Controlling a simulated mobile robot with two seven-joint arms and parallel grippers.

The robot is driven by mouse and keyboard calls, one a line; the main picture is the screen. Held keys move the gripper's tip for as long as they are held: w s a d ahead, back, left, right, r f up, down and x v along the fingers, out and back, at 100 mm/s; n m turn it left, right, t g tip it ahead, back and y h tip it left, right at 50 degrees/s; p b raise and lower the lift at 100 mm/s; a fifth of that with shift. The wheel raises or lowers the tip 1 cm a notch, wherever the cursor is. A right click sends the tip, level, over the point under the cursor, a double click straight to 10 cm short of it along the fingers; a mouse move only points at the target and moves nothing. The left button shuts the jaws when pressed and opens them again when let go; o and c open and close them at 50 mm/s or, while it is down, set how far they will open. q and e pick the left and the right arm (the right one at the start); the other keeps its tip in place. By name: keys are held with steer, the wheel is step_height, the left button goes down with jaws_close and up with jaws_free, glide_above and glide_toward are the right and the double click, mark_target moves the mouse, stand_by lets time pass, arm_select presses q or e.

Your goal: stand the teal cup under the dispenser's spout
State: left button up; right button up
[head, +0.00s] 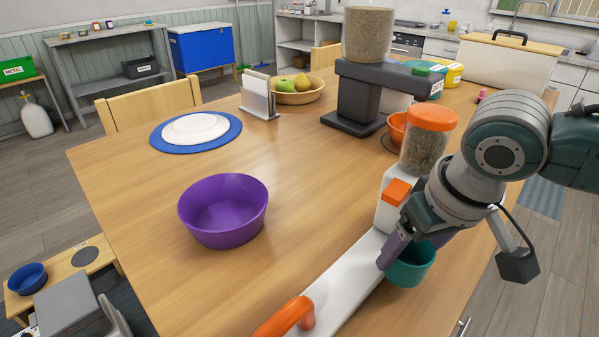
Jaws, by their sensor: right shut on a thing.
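The teal cup (408,272) is at the right front, beside the long white base (345,283). My right gripper (412,252) is shut on its rim, and its fingers hide part of the cup. I cannot tell whether the cup touches the table. A dark dispenser (358,103) with a clear kibble hopper (368,35) stands at the back; its spout is not clearly visible. My left gripper is not in view.
A purple bowl (223,218) stands mid-table. A blue mat with white plates (195,130), a napkin holder (258,98) and a fruit bowl (300,97) are farther back. An orange bowl (397,127) is by the dark dispenser.

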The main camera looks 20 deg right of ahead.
mark_target(367, 249)
steer(key=w, duration=0.1)
steer(key=w+a, duration=0.1)
steer(key=w, duration=0.1)
steer(key=w+a, duration=0.1)
steer(key=w, duration=0.1)
steer(key=shift+w+a+b, duration=0.1)
steer(key=shift+b, duration=0.25)
steer(key=shift+f, duration=0.3)
steer(key=shift+f, duration=0.1)
steer(key=o, duration=1)
steer(key=shift+o, duration=0.2)
